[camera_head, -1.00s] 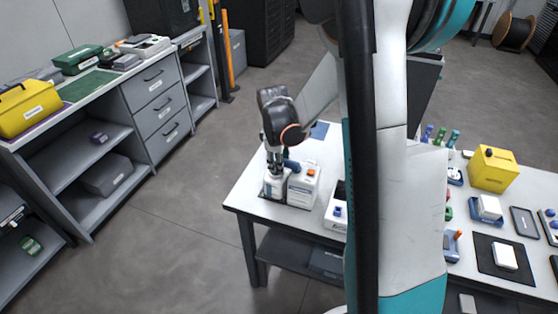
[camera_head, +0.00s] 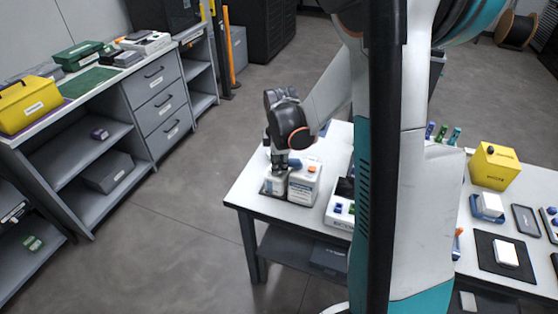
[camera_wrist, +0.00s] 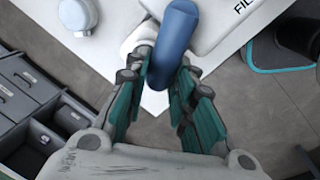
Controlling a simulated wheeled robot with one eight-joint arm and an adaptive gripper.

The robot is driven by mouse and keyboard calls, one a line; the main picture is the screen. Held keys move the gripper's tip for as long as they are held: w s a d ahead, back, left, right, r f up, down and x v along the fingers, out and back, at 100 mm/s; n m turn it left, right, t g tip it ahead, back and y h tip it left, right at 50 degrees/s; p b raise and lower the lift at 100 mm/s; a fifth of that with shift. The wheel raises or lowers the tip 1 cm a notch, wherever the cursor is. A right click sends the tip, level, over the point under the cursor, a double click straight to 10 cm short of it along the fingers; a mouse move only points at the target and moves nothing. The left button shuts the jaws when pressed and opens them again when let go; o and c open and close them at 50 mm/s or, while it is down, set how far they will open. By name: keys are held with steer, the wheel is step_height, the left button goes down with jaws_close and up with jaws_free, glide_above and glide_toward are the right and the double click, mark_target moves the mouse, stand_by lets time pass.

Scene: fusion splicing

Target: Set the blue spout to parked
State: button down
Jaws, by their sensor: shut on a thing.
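The blue spout (camera_wrist: 176,38) is a rounded blue bar. In the wrist view it lies between the teal-padded fingers of my gripper (camera_wrist: 168,75), which is shut on it. Its far end reaches over a white container.
The bottles stand on a dark mat near the left edge of the white table (camera_head: 240,198). A white tray (camera_head: 338,214) with blue pieces is to their right. My column hides the table's middle. A yellow case (camera_head: 494,167) stands at the right.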

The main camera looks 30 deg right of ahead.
steer(key=c, duration=1.4)
jaws_free()
steer(key=shift+o, duration=0.2)
